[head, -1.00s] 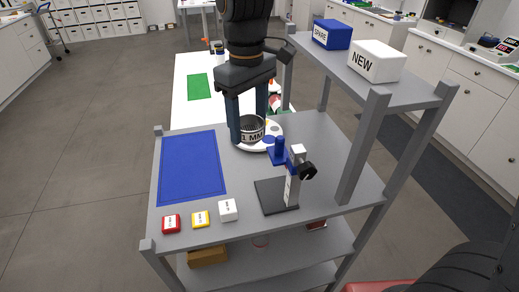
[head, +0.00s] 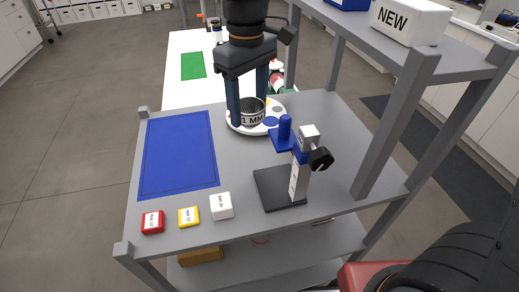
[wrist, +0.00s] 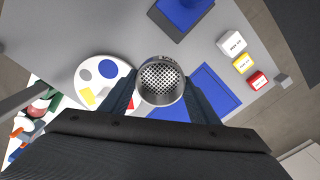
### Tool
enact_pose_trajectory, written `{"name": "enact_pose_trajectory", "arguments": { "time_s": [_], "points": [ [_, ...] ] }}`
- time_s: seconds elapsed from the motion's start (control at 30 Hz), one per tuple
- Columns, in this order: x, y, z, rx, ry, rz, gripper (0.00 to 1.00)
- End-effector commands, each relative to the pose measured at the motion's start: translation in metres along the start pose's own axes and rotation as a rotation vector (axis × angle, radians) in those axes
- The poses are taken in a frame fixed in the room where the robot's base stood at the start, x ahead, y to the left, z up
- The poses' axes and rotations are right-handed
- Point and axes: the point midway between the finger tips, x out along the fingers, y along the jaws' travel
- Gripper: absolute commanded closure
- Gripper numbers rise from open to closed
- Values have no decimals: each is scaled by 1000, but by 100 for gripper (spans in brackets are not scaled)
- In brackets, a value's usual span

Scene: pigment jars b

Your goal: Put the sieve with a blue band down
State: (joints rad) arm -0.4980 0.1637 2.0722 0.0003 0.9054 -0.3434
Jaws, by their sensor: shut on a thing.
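My gripper (head: 248,112) is shut on a round metal sieve (head: 252,117) labelled "1 MM", one finger on each side. No blue band can be made out on it. In the wrist view the sieve (wrist: 160,86) shows its open top and perforated mesh, roughly upright. In the head view it overlaps a white round palette (head: 234,124) with coloured spots. In the wrist view the palette (wrist: 88,88) lies just left of the sieve. Whether the sieve touches anything below is hard to tell. A blue mat (head: 178,155) lies bare on the grey bench (head: 235,180).
A stand (head: 299,180) with a blue arm and black base is at the bench's right. Red (head: 153,222), yellow (head: 189,216) and white (head: 221,206) blocks line the front. A raised shelf (head: 465,48) carries a box marked NEW (head: 410,20). A green mat (head: 194,66) lies beyond.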

Motion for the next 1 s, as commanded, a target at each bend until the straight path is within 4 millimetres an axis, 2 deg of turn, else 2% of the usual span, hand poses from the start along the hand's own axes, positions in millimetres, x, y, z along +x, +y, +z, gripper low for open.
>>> {"name": "enact_pose_trajectory", "arguments": {
  "time_s": [0.03,0.37,0.6,0.77,1.0],
  "points": [
    [11,2,-2,0,0,0,73],
    [32,4,-4,0,-4,-1,73],
    [71,4,-3,0,-4,-1,73],
    [85,4,-3,0,-3,-1,73],
    [116,4,-3,0,-3,-1,73]
  ]
}}
